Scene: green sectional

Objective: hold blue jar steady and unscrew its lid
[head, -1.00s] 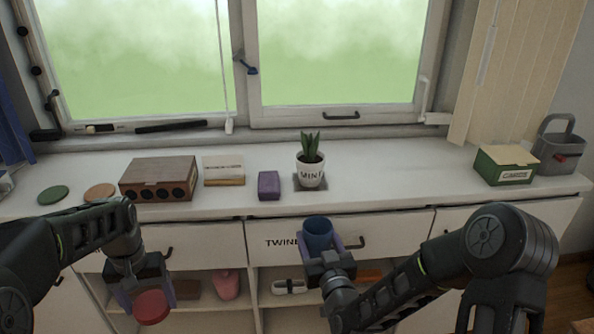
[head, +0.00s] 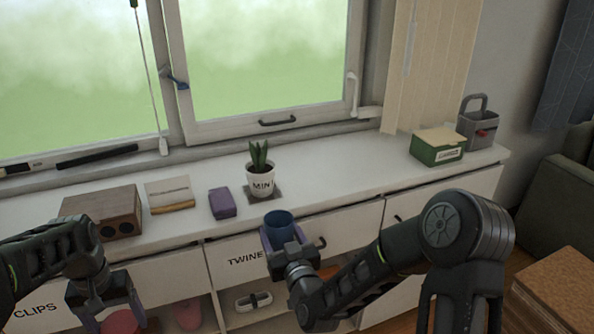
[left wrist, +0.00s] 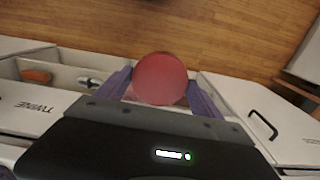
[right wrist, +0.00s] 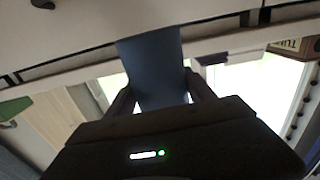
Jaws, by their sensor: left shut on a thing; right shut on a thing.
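The blue jar (head: 279,224) is held in front of the cabinet, its open top showing with no lid on it. My right gripper (head: 288,246) is shut on the jar; the jar's side also fills the middle of the right wrist view (right wrist: 153,68). The round red lid (left wrist: 160,78) is apart from the jar, between the fingers of my left gripper (left wrist: 160,92). In the head view the lid (head: 121,322) is low at the left, partly cut off by the frame's bottom edge.
A white cabinet top (head: 330,190) holds a potted plant (head: 261,180), a purple box (head: 222,203), a brown wooden box (head: 103,212), a green card box (head: 437,147) and a grey caddy (head: 480,122). Clear counter lies between the plant and the card box. Open shelves are below.

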